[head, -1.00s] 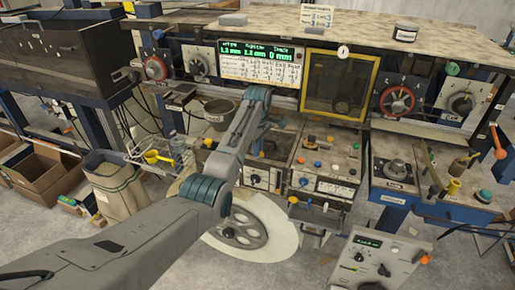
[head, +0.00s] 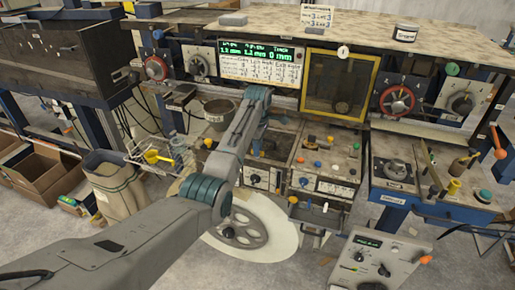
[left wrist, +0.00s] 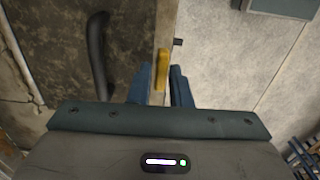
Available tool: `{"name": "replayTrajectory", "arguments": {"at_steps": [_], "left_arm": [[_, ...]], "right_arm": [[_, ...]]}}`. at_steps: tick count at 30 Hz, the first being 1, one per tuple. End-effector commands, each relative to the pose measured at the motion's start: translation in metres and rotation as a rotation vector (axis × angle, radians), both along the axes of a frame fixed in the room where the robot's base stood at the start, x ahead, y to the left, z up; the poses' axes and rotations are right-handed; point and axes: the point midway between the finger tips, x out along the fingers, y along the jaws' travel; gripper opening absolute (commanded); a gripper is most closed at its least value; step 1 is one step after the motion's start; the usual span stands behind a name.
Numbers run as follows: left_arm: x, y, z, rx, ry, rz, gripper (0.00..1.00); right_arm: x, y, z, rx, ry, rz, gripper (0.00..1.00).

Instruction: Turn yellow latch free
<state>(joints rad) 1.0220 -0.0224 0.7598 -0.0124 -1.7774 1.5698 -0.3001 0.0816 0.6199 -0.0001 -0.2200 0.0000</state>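The yellow latch (left wrist: 162,70) shows in the left wrist view as a small upright yellow bar on the edge of a narrow pale strip. My left gripper (left wrist: 161,88) has its two blue fingers apart, one on each side of the strip and the latch's lower end. I cannot tell whether either finger touches the latch. In the head view my left gripper (head: 256,143) hangs low in front of the machine. The latch cannot be made out there. My right gripper is not in view.
A black curved handle (left wrist: 97,55) stands left of the fingers in the left wrist view. In the head view, a yellow-framed window (head: 340,84) and a lit display (head: 261,62) are on the machine.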

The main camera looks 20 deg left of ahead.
Motion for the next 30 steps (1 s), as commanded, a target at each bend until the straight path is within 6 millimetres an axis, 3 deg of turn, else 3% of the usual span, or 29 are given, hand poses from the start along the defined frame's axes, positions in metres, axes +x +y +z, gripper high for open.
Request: {"name": "replayTrajectory", "arguments": {"at_steps": [2, 14, 26, 27, 30], "left_arm": [[0.0, 0.0, 0.001, 0.0, 0.0, 0.0, 0.33], [0.0, 0.0, 0.006, 0.0, 0.001, -0.002, 0.33], [0.0, -0.001, 0.081, 0.0, -0.003, -0.001, 0.33], [0.0, 0.0, 0.095, 0.0, 0.0, -0.001, 0.33], [-0.001, 0.0, 0.104, 0.0, 0.002, -0.001, 0.33]], "right_arm": [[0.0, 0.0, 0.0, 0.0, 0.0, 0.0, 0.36], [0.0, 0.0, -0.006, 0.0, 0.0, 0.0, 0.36], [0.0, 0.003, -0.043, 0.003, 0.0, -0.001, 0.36], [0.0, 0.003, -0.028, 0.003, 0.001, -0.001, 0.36], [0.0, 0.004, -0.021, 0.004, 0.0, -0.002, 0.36]]}}
